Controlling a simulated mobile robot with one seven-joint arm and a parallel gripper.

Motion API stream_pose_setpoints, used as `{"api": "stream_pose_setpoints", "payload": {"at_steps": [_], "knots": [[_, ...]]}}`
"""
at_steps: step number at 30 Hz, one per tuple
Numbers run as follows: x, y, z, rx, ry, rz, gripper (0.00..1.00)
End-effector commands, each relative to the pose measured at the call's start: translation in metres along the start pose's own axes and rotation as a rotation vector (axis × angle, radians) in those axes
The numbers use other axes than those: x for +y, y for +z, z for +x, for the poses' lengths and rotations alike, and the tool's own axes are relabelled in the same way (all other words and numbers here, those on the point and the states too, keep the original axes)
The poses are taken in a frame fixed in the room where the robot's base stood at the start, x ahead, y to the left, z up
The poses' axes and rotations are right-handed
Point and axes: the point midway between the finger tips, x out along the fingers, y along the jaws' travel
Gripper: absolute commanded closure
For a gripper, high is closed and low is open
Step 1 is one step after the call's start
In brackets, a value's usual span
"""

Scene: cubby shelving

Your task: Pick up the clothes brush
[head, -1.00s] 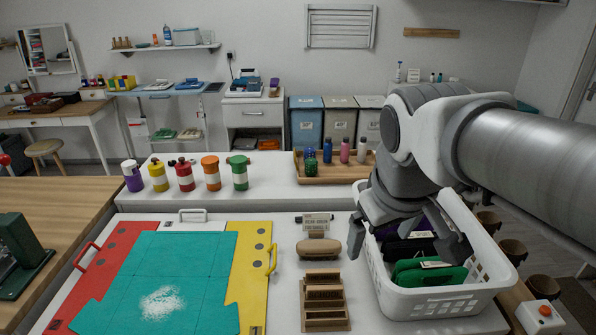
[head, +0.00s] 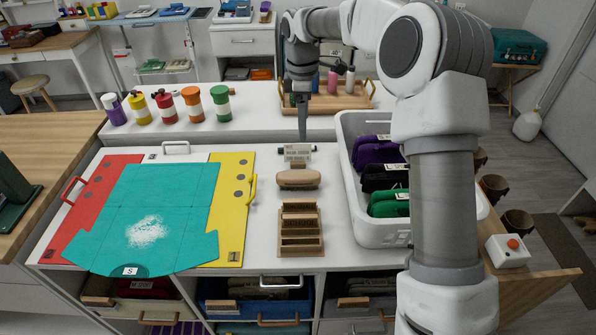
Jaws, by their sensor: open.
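The clothes brush (head: 299,179) is a tan, rounded wooden block with paler bristles under it. It lies on the white counter (head: 262,225), between the teal folding board and the white basket. My gripper (head: 302,128) points down above and behind the brush in the head view, apart from it. It is seen nearly edge-on, open and empty, with one finger largely hiding the other.
A small labelled item (head: 297,153) lies just behind the brush, and a wooden rack (head: 301,230) stands in front. The white basket (head: 383,232) of folded clothes is at right. The teal folding board (head: 155,210) is at left. Bottles stand on a wooden tray (head: 330,103) behind.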

Motion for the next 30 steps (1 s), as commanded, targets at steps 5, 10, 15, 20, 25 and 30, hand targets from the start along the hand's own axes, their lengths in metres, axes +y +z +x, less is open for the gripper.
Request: {"api": "stream_pose_setpoints", "payload": {"at_steps": [5, 10, 15, 20, 25, 30], "knots": [[0.016, -0.007, 0.029, 0.021, -0.037, -0.077, 0.06], [0.019, -0.008, 0.045, 0.025, -0.048, -0.101, 0.06], [0.017, -0.009, 0.077, 0.025, -0.051, -0.101, 0.06], [0.015, -0.010, 0.112, 0.025, -0.050, -0.101, 0.06], [0.014, -0.011, 0.143, 0.025, -0.049, -0.100, 0.06], [0.014, -0.012, 0.158, 0.026, -0.047, -0.100, 0.06]]}}
